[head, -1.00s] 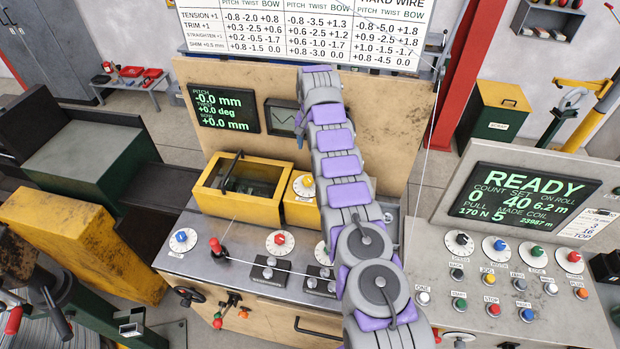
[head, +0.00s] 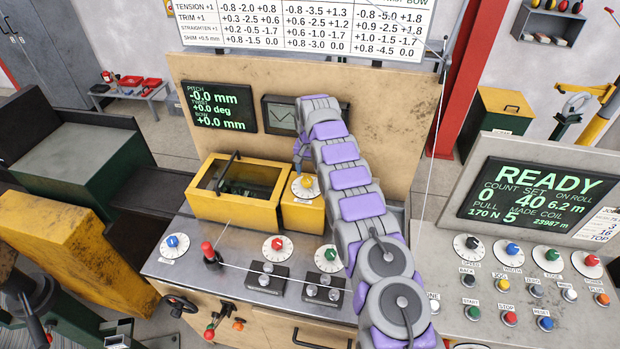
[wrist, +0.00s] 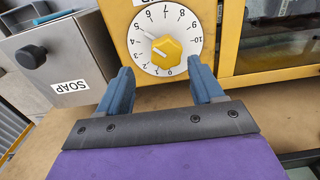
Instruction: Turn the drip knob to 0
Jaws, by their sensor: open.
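The drip knob (wrist: 166,49) is a yellow, faceted knob on a white numbered dial (wrist: 184,20). In the head view the knob (head: 308,184) is beside the yellow tank. My gripper (wrist: 161,72) is open, with its blue fingers on either side of the knob's lower part in the picture. They look apart from it; the exact depth gap is unclear. In the head view my gripper (head: 299,166) is just above the dial.
A yellow tank (head: 200,212) with a dark window and handle stands left of the knob. A grey box labelled SOAP (wrist: 65,60) is left in the wrist view. A red-topped lever (head: 208,250) and thin wire cross the bench front. The wooden backboard (head: 390,120) stands behind.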

